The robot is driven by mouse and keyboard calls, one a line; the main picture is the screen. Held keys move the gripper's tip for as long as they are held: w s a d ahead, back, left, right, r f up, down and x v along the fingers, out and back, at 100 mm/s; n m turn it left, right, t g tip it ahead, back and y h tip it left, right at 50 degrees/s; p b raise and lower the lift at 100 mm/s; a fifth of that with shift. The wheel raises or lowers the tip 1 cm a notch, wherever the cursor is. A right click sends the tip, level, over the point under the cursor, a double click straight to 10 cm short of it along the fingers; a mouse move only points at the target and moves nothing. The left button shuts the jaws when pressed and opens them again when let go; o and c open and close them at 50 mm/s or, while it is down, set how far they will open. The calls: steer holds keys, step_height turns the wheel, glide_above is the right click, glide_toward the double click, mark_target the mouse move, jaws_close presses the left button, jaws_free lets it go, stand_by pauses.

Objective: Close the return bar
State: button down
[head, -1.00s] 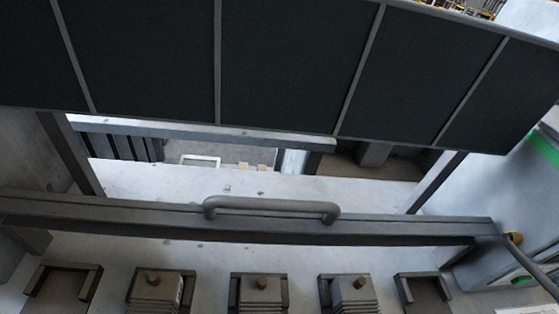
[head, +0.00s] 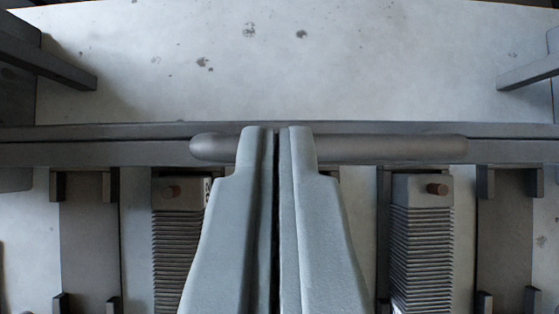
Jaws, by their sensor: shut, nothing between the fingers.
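The return bar (head: 90,152) is a dark grey beam that crosses the whole head view from left to right. Its rounded handle (head: 400,149) runs along the middle of it. My gripper (head: 277,132) comes up from the bottom centre, with its two pale grey fingers side by side and a narrow dark gap between them. It is shut with nothing held. The fingertips overlap the handle in the picture and hide a part of it; I cannot tell whether they touch it.
Ribbed blocks with brown knobs stand below the bar, one at left (head: 178,240) and one at right (head: 422,245). Empty dark slots (head: 88,245) flank them. Beyond the bar is a bare, spotted pale panel (head: 300,70), with short dark rails at both sides.

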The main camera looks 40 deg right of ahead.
mark_target(318, 142)
steer(key=shift+x, duration=2)
steer(key=shift+s+a, duration=0.1)
steer(key=shift+s, duration=0.05)
steer(key=shift+s+a+t, duration=0.2)
steer(key=shift+s+t, duration=0.05)
steer(key=shift+t, duration=0.05)
